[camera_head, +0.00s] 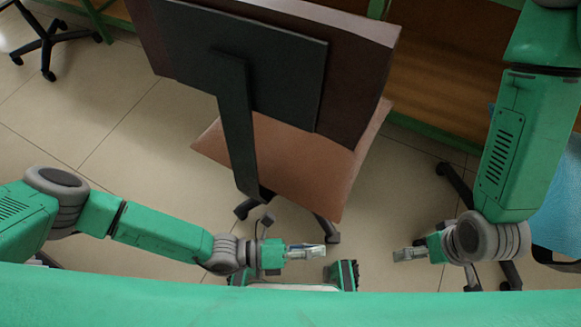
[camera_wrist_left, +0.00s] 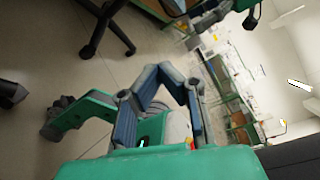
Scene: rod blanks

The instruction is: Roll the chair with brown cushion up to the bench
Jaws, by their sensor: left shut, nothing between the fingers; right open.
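The chair with the brown cushion (camera_head: 290,150) stands in the middle of the head view. Its dark backrest (camera_head: 255,68) and back support face me, and its black wheeled base is mostly hidden under the seat. The bench (camera_head: 450,75), with a wooden surface and green frame, is beyond it at the upper right; the backrest overlaps it in the picture. My left gripper (camera_head: 308,250) is shut and empty, below the seat in the picture and apart from the backrest. My right gripper (camera_head: 405,255) is open and empty, to the right of the chair and not touching it.
A blue chair (camera_head: 562,200) stands at the right edge, partly behind my right arm. Another black wheeled chair base (camera_head: 48,40) is at the upper left. Tiled floor (camera_head: 120,130) is clear to the left. The left wrist view shows a black chair base (camera_wrist_left: 105,30).

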